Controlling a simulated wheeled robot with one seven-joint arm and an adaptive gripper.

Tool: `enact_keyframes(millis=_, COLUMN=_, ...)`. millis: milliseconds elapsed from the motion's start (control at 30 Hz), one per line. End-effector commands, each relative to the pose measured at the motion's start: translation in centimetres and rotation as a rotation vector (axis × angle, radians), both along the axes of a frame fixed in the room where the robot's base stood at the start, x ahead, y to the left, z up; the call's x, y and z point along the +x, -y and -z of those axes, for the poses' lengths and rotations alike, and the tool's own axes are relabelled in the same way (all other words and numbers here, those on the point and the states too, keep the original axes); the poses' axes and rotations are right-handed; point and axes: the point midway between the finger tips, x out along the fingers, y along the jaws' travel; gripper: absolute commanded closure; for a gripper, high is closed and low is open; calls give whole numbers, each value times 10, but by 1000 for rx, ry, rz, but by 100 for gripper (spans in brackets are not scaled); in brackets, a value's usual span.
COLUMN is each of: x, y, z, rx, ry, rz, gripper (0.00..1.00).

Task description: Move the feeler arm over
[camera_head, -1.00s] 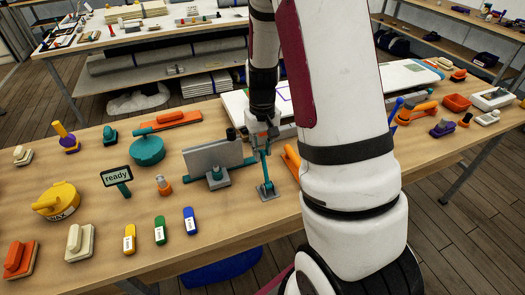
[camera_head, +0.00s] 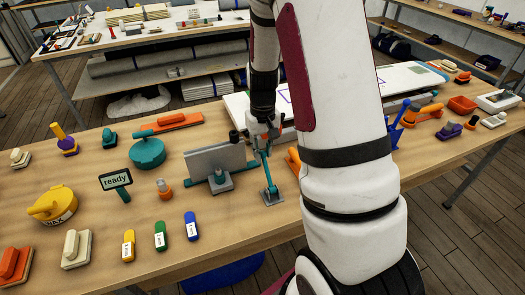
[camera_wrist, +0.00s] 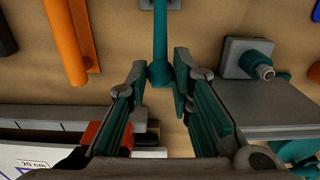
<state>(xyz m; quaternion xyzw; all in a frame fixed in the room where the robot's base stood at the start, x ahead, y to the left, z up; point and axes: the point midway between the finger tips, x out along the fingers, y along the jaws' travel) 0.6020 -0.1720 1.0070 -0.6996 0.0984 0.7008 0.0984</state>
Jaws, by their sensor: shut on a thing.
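The feeler arm is a slim teal rod (camera_head: 265,170) standing up from a small grey base (camera_head: 271,196) near the table's front edge. It leans slightly left toward its top. My gripper (camera_head: 261,137) is at its upper end, coming down from above. In the wrist view the teal rod (camera_wrist: 160,35) runs from the top edge to a rounded end between the fingertips. My gripper (camera_wrist: 160,78) is shut on that end there. The exact finger contact is partly hidden in the head view.
A grey upright plate on a teal bar (camera_head: 215,160) stands close left of the feeler arm. An orange bar (camera_wrist: 68,40) lies on its other side. A white board (camera_head: 410,75) lies behind.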

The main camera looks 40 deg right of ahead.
Motion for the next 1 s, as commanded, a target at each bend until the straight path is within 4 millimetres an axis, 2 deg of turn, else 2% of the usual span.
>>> enact_keyframes(millis=367, x=3, y=0, z=1, rx=-1, ry=5, rz=-1, gripper=95)
enact_keyframes(millis=800, x=19, y=4, z=22, rx=0, ry=4, rz=-1, gripper=95)
enact_keyframes(millis=1000, x=22, y=5, z=26, rx=0, ry=5, rz=-1, gripper=95)
